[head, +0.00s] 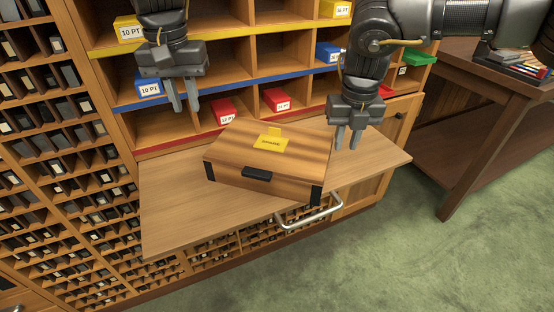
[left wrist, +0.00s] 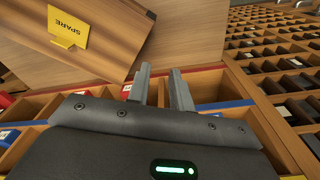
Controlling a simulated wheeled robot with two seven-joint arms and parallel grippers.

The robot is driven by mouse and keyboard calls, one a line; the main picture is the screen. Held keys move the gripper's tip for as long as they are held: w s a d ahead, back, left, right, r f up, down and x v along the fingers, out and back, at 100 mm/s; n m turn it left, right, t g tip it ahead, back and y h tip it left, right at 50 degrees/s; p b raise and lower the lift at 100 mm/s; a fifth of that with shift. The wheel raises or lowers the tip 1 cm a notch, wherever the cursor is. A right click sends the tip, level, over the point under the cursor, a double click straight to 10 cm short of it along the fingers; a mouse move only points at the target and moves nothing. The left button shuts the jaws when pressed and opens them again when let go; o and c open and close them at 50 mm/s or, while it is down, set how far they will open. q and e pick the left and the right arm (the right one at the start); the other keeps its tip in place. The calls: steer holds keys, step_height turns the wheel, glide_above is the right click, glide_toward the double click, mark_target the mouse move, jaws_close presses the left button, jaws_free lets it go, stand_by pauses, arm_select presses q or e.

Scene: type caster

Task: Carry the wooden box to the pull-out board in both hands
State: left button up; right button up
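The wooden box (head: 232,170) has striped wood, black corners, a black front latch and a yellow tag reading SPARE. It sits turned at an angle on the pull-out board (head: 170,215), which has a metal handle at its front edge. The box also shows at upper left in the left wrist view (left wrist: 105,25). My left gripper (head: 184,108) is open and empty, above and left of the box, in front of the shelves. Its fingers also show in the left wrist view (left wrist: 160,72). My right gripper (head: 346,147) is open and empty, just right of the box's far right corner.
Behind the board is a shelf rack with yellow, blue and red strips and labelled small boxes, such as a red one (head: 276,99). A type cabinet (head: 60,150) fills the left. A dark table (head: 500,85) stands at right. Green floor (head: 430,250) lies open in front.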

arm_select(q)
steer(key=shift+r, duration=0.5)
arm_select(e)
step_height(320, 180, up, 12)
steer(key=shift+s, duration=0.45)
arm_select(q)
steer(key=shift+s, duration=0.1)
arm_select(e)
steer(key=shift+f, duration=0.1)
